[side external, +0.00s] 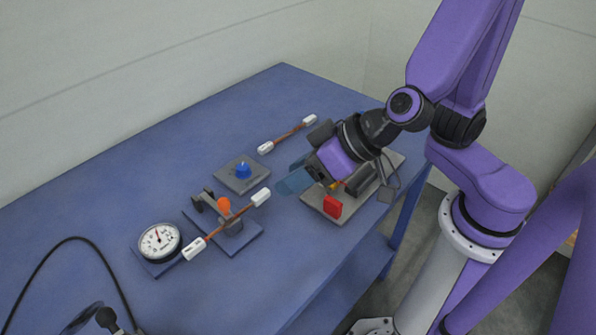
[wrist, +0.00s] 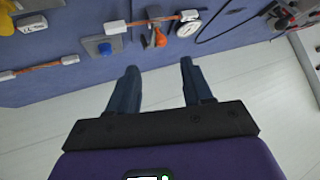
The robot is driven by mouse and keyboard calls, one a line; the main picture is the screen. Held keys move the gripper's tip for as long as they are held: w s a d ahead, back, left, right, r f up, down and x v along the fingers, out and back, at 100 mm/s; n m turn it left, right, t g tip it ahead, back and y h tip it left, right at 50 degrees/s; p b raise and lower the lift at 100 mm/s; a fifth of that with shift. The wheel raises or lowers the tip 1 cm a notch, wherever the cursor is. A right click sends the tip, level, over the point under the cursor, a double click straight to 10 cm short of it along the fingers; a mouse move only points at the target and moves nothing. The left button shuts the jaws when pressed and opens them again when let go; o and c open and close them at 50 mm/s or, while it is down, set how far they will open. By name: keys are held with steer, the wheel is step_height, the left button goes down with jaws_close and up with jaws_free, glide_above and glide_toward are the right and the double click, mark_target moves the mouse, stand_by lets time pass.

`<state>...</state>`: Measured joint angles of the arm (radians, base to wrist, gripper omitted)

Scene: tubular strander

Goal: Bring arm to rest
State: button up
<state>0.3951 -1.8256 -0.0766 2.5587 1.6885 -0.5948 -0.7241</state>
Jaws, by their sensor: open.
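My gripper (side external: 291,182) is open, with nothing between its fingers. In the side view it hangs over the right part of the blue table (side external: 130,155), its fingers pointing left.
An orange-knobbed clamp (side external: 225,207) has a brown cable with white ends across it. A dial gauge (side external: 159,241), blue button (side external: 242,170), second cable (side external: 290,134) and red block (side external: 333,207) stand around. A black cord (side external: 50,259) loops at left. The table's far left is clear.

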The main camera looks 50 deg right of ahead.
steer(key=s+r+n+g+y, duration=0.1)
steer(key=s+n+g+y, duration=0.2)
steer(key=s+n+g, duration=0.55)
steer(key=s+d+f+n+h, duration=0.1)
steer(key=d+h, duration=0.6)
steer(key=d, duration=0.8)
steer(key=shift+s+d+f+t, duration=0.35)
steer(key=shift+s+t, duration=0.1)
steer(key=shift+s, duration=0.2)
